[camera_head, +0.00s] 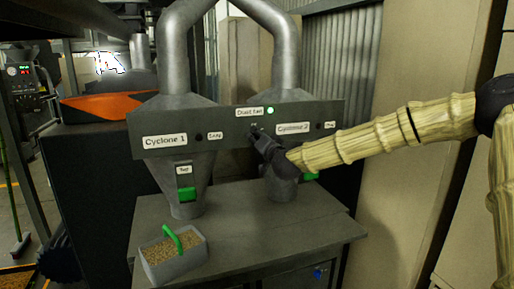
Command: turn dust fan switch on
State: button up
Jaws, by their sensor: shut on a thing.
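The dust fan label (249,112) is on the grey panel (225,120) that runs across the two cyclones. A lit green lamp (270,111) sits just right of the label. My gripper (255,133) reaches in from the right, with its fingertips at the panel just below the label. It is shut on the dust fan switch there. The fingers hide the switch, so I cannot see its position.
Cyclone 1 (184,159) stands left and cyclone 2 (286,96) is partly behind my gripper. A grey box of pellets with a green handle (174,261) stands on the table (240,238). A beige cabinet (405,80) stands right.

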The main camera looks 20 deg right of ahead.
jog(key=shift+d+m+b, duration=0.1)
jog(key=shift+m+b, duration=0.55)
jog(key=shift+m, duration=0.15)
jog(key=shift+r, duration=0.1)
jog(key=o, duration=1.1)
jog(key=shift+d, duration=0.1)
jog(key=shift+c, duration=0.2)
jog(key=s+f, duration=0.1)
jog(key=s, duration=1.1)
jog(key=shift+d, duration=0.35)
jog(key=shift+w, duration=0.1)
